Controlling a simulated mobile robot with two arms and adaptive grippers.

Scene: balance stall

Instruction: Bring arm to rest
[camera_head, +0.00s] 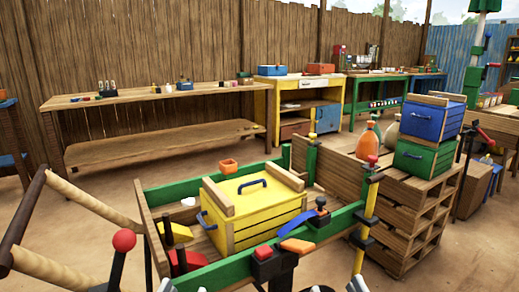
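Small dark and pale shapes cut off by the bottom edge, around the middle right, are too partial to name. A yellow crate (262,216) with blue handles and wooden battens sits in a wooden cart (237,266) with green rails. A lever with a red ball knob (124,240) stands upright at the cart's near left. A red-topped black block (264,255) sits on the near green rail, beside an orange piece (297,246).
A wooden bench (160,93) and a yellow cabinet (290,82) line the fence.

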